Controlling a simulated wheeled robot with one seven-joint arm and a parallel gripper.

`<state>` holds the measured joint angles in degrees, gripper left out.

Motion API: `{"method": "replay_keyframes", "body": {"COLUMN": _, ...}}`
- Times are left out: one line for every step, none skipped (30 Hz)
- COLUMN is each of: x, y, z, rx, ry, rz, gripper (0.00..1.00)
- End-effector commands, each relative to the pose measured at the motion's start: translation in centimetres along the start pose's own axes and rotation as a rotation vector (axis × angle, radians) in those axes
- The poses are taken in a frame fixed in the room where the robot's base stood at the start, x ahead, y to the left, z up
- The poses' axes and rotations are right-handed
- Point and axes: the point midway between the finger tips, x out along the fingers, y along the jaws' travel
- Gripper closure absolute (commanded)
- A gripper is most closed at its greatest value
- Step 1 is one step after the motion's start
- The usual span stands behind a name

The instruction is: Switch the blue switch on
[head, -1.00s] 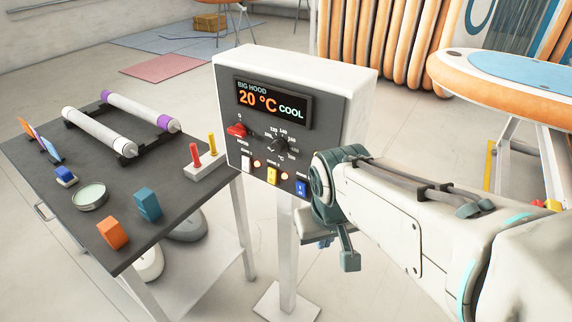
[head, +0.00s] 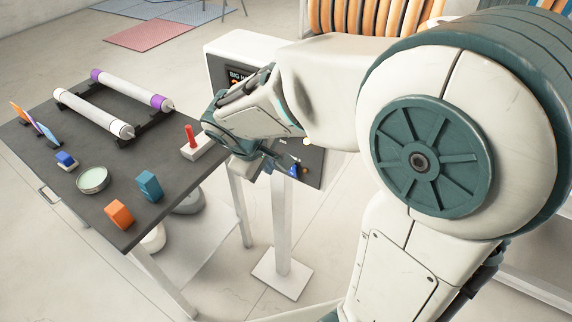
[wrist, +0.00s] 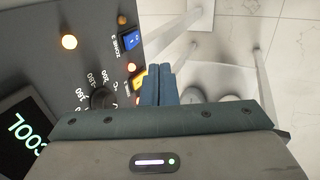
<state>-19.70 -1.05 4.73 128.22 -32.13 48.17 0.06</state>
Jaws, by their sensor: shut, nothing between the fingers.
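The blue switch (wrist: 132,39) is on the dark face of the control panel (wrist: 85,20), near its edge in the wrist view. It also shows in the head view (head: 293,170), low on the panel beside my arm. Whether it is on or off is unclear. My gripper (wrist: 158,72) is shut and empty, its fingertips next to the yellow switch (wrist: 139,78), partly covering it in the wrist view. The blue switch lies a little beyond the fingertips; I see no contact with it. In the head view my arm hides most of the panel.
A dial (wrist: 100,98), several lit lamps and a display reading COOL (wrist: 22,132) share the panel.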

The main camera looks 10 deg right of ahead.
Motion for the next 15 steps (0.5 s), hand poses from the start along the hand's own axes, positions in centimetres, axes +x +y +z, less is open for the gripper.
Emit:
{"method": "replay_keyframes", "body": {"x": 0.0, "y": 0.0, "z": 0.0, "rx": 0.001, "ry": 0.0, "rz": 0.0, "gripper": 1.0}}
{"method": "replay_keyframes", "body": {"x": 0.0, "y": 0.0, "z": 0.0, "rx": 0.001, "ry": 0.0, "rz": 0.0, "gripper": 1.0}}
{"method": "replay_keyframes", "body": {"x": 0.1, "y": 0.0, "z": 0.0, "rx": 0.001, "ry": -0.001, "rz": -0.001, "gripper": 1.0}}
{"method": "replay_keyframes", "body": {"x": 0.1, "y": 0.0, "z": 0.1, "rx": 0.001, "ry": -0.001, "rz": -0.001, "gripper": 1.0}}
{"method": "replay_keyframes", "body": {"x": 0.2, "y": 0.0, "z": 0.1, "rx": 0.001, "ry": -0.002, "rz": -0.001, "gripper": 1.0}}
{"method": "replay_keyframes", "body": {"x": 0.5, "y": 0.0, "z": 0.1, "rx": 0.002, "ry": -0.003, "rz": -0.001, "gripper": 1.0}}
{"method": "replay_keyframes", "body": {"x": 0.8, "y": 0.0, "z": 0.1, "rx": 0.002, "ry": -0.004, "rz": -0.002, "gripper": 1.0}}
{"method": "replay_keyframes", "body": {"x": 1.1, "y": 0.0, "z": 0.1, "rx": 0.001, "ry": -0.005, "rz": -0.002, "gripper": 1.0}}
{"method": "replay_keyframes", "body": {"x": 1.7, "y": 0.0, "z": 0.1, "rx": 0.001, "ry": -0.006, "rz": -0.003, "gripper": 1.0}}
{"method": "replay_keyframes", "body": {"x": 2.1, "y": 0.0, "z": 0.1, "rx": 0.001, "ry": -0.006, "rz": -0.003, "gripper": 1.0}}
{"method": "replay_keyframes", "body": {"x": 2.6, "y": 0.0, "z": 0.1, "rx": 0.0, "ry": -0.006, "rz": -0.003, "gripper": 1.0}}
{"method": "replay_keyframes", "body": {"x": 3.4, "y": -0.1, "z": 0.1, "rx": 0.001, "ry": -0.007, "rz": -0.004, "gripper": 1.0}}
{"method": "replay_keyframes", "body": {"x": 4.0, "y": -0.1, "z": 0.1, "rx": 0.0, "ry": -0.007, "rz": -0.003, "gripper": 1.0}}
{"method": "replay_keyframes", "body": {"x": 4.7, "y": -0.1, "z": 0.2, "rx": 0.0, "ry": -0.008, "rz": -0.004, "gripper": 1.0}}
{"method": "replay_keyframes", "body": {"x": 5.5, "y": -0.1, "z": 0.2, "rx": 0.0, "ry": -0.008, "rz": -0.005, "gripper": 1.0}}
